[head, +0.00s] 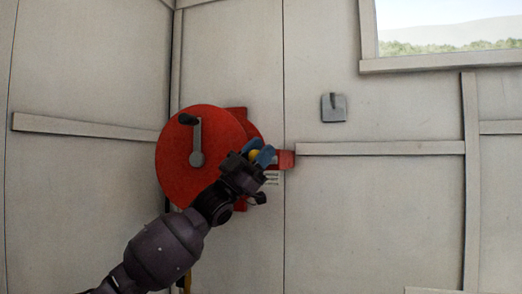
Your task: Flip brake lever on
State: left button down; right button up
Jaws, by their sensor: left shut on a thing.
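A red round drum (172,165) with a grey crank and black knob (188,119) is mounted on the white wall. A red bar (286,159) sticks out to the right of the drum; I cannot tell if it is part of the brake lever. My left gripper (262,155), with blue fingertips, is at the right side of the drum, shut on a small yellow piece (254,153) that looks like the brake lever's end. The gripper and wrist hide most of the lever. My right gripper is not in view.
A small grey wall plate (334,108) is to the right of the drum. A horizontal wall batten (380,148) runs right from the red bar. A window (450,28) is at the upper right. A small label (272,178) is below the gripper.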

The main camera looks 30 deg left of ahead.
pick_arm(q)
jog(key=shift+f, duration=0.2)
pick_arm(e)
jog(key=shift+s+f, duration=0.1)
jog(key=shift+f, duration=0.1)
pick_arm(q)
jog(key=c, duration=1.2)
grip_release()
jog(key=o, duration=0.4)
jog(key=shift+r, duration=0.1)
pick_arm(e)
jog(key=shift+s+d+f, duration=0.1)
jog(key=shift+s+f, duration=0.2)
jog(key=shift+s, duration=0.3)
pick_arm(q)
jog(key=shift+s+a+f, duration=0.2)
jog(key=shift+s+f, duration=0.05)
jog(key=shift+f, duration=0.15)
jog(key=b+v, duration=0.1)
jog(key=v, duration=0.8)
jog(key=shift+s+a+f, duration=0.2)
jog(key=shift+f, duration=0.05)
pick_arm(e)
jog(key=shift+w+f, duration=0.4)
